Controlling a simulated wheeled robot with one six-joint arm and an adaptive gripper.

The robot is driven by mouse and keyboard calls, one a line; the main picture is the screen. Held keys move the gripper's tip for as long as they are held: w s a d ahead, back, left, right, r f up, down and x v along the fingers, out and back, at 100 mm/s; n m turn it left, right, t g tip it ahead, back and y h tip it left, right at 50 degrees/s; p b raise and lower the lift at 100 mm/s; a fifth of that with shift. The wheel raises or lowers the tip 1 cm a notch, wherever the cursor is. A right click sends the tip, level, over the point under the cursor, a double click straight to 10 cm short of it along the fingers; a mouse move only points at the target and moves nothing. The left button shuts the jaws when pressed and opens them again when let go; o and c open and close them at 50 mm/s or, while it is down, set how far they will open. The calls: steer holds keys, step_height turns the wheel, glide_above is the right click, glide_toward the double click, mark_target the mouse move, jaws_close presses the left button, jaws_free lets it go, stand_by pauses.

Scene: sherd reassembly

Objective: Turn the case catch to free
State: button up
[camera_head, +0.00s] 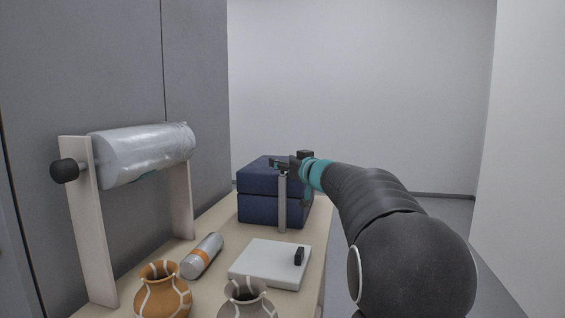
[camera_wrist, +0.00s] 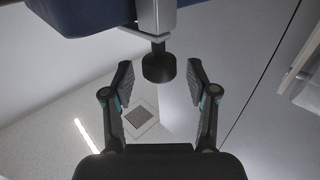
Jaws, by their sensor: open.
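The dark blue case (camera_head: 258,207) stands shut at the back of the table, its lid resting on its lower half. A grey upright metal bar (camera_head: 283,207) runs down its near side. In the wrist view the blue case edge (camera_wrist: 95,14) is at the top, with the metal bar (camera_wrist: 155,16) and a black knob (camera_wrist: 158,66) at its end, which looks like the catch. My gripper (camera_wrist: 160,72) is open and empty. The knob shows between its fingertips, with a gap on each side. In the head view my gripper (camera_head: 279,164) is at the case's lid, partly hidden by its own wrist.
A white slab (camera_head: 265,265) with a small black block (camera_head: 299,256) lies nearer on the table. A silver can with an orange band (camera_head: 203,255), an orange jar (camera_head: 163,294) and a grey jar (camera_head: 247,303) are nearby. A roll of clear wrap (camera_head: 145,153) hangs on a stand at left.

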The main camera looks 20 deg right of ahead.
steer(key=shift+w+a, duration=0.1)
steer(key=shift+w, duration=0.5)
jaws_close()
